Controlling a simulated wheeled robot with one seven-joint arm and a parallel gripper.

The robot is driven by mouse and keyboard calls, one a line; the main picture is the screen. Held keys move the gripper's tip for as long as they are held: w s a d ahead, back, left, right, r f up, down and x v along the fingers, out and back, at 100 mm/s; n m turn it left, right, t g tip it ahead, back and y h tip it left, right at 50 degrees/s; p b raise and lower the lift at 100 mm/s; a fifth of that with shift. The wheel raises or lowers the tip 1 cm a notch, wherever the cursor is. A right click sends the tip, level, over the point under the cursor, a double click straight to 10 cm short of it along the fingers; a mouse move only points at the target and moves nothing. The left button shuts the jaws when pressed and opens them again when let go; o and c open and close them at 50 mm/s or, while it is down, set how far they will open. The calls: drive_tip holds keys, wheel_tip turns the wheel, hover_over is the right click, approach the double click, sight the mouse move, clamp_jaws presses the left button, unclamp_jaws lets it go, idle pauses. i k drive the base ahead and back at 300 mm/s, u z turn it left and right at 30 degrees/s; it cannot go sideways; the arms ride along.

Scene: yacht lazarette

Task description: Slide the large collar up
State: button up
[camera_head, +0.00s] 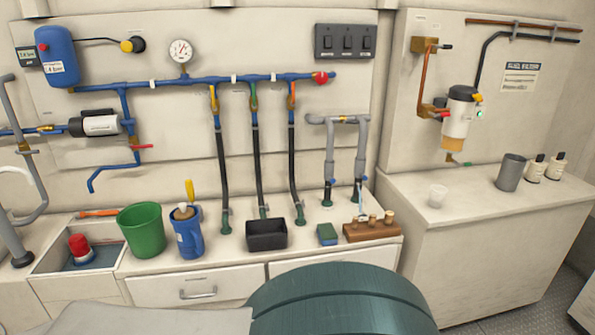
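No part is clearly marked as the large collar. Grey sleeve-like sections show on the two grey pipe legs, the left one (329,172) and the right one (360,168), below a joined fitting right of the black hoses. Three black hoses, left (222,165), middle (259,165) and right (296,165), hang from a blue pipe (205,82) and end in green fittings at the counter. I cannot tell which of these parts is the collar. My gripper is not in view.
A green bucket (142,230), a blue canister (188,236), a black bin (266,235), a sponge (327,235) and a wooden block (371,231) line the counter. A sink (70,257) is at left. The right counter (470,195) is mostly clear.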

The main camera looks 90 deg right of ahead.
sight(359, 167)
drive_tip(key=z, duration=3.15)
drive_tip(key=i, duration=1.05)
drive_tip(key=z, duration=0.65)
